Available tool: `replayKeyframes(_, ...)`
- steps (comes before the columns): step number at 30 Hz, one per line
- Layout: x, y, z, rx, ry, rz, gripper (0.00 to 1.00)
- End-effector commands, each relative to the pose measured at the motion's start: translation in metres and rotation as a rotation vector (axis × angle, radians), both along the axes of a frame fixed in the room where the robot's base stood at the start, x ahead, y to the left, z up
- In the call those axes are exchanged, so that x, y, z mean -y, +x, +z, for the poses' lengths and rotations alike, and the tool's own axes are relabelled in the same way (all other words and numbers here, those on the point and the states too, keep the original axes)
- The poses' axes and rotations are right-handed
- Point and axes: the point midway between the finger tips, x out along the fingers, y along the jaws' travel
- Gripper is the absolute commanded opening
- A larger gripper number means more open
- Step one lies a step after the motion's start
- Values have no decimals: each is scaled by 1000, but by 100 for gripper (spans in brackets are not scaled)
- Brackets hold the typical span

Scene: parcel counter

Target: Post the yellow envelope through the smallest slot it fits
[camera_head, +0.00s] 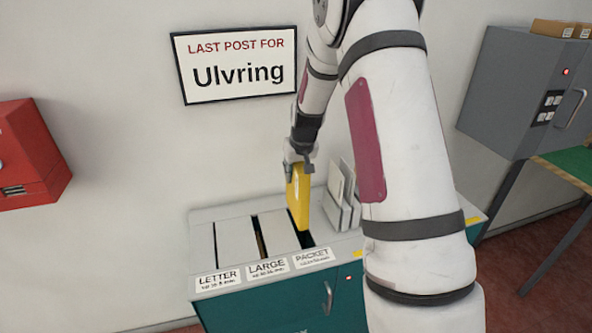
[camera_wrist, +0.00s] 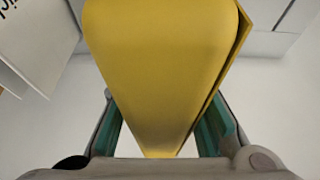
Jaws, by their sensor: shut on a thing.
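The yellow envelope (camera_head: 299,199) is held upright by my gripper (camera_head: 299,162), which is shut on its top edge. The envelope's lower end is at the packet slot (camera_head: 306,239), the rightmost and widest of three; I cannot tell how far it is inside. In the wrist view the thick envelope (camera_wrist: 160,60) fills the middle, between the fingers of my gripper (camera_wrist: 165,135). The large slot (camera_head: 260,238) and the narrow letter slot (camera_head: 217,245) lie to its left. Their labels read LETTER, LARGE and PACKET.
The slots are in the top of a counter box (camera_head: 235,214) with a teal front. Pale upright envelopes (camera_head: 341,194) stand just right of the yellow one. A red box (camera_head: 28,155) and a sign (camera_head: 236,72) reading "LAST POST FOR Ulvring" are on the wall. A grey cabinet (camera_head: 510,90) is at right.

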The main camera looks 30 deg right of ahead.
Motion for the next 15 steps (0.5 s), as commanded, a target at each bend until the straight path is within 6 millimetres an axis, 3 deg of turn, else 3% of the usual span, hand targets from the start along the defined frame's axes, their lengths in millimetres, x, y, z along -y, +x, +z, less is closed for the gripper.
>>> replayKeyframes(4, 12, 0, 2, -1, 0, -14, 0)
replayKeyframes(15, 11, 0, -15, -1, -1, -12, 0)
